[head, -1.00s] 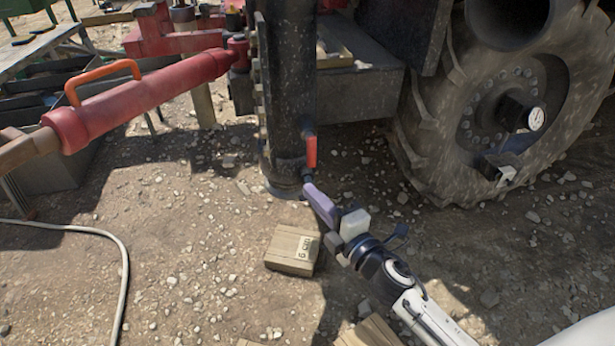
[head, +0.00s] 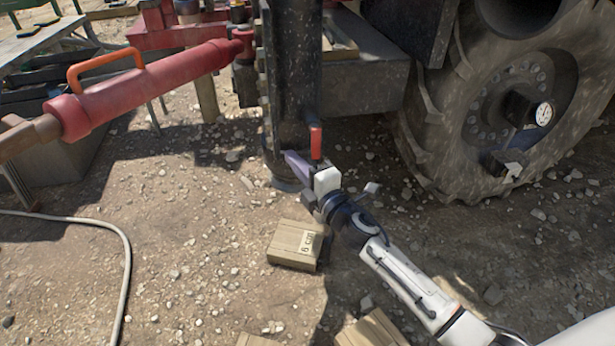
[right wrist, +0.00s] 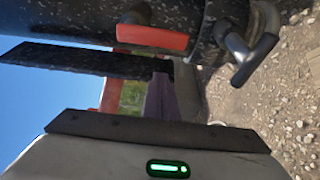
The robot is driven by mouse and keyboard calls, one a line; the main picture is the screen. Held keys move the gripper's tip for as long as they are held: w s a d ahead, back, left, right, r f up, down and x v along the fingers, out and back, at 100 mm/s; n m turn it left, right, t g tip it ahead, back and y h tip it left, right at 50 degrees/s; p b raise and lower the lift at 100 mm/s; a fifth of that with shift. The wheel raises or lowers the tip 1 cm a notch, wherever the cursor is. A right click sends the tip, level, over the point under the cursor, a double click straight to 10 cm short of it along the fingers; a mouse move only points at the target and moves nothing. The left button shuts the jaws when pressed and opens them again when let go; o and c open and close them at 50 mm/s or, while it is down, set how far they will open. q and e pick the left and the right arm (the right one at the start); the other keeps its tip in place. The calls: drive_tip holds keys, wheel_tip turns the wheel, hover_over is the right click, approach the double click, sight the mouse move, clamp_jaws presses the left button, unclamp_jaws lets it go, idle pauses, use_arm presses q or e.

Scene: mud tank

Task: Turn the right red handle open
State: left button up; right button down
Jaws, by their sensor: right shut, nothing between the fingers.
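The red handle (head: 315,142) hangs upright at the lower right side of a dark vertical cylinder. In the right wrist view the red handle (right wrist: 152,38) lies across the upper middle, next to a dark pipe fitting (right wrist: 243,50). My right gripper (head: 291,162) is shut and empty, its purple fingers pointing at the cylinder's base. In the head view the fingertips are just left of the handle's lower end. In the right wrist view the purple fingers (right wrist: 161,97) are below the handle with a gap in the picture. Contact cannot be told. My left gripper is not in view.
The dark cylinder (head: 290,75) stands behind the fingers. A large tyre (head: 435,150) is at the right. A red cylinder with an orange grip (head: 150,85) crosses the left. A wooden block (head: 296,243) lies on the gravel below the gripper. A pale hose (head: 125,260) lies at left.

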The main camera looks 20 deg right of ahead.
sight(315, 141)
drive_tip(key=d, duration=0.2)
drive_tip(key=shift+s+d, duration=0.2)
drive_tip(key=shift+d, duration=0.1)
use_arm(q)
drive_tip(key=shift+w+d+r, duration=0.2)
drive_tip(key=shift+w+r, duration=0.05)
use_arm(e)
drive_tip(key=shift+s+d, duration=0.1)
drive_tip(key=shift+d, duration=0.55)
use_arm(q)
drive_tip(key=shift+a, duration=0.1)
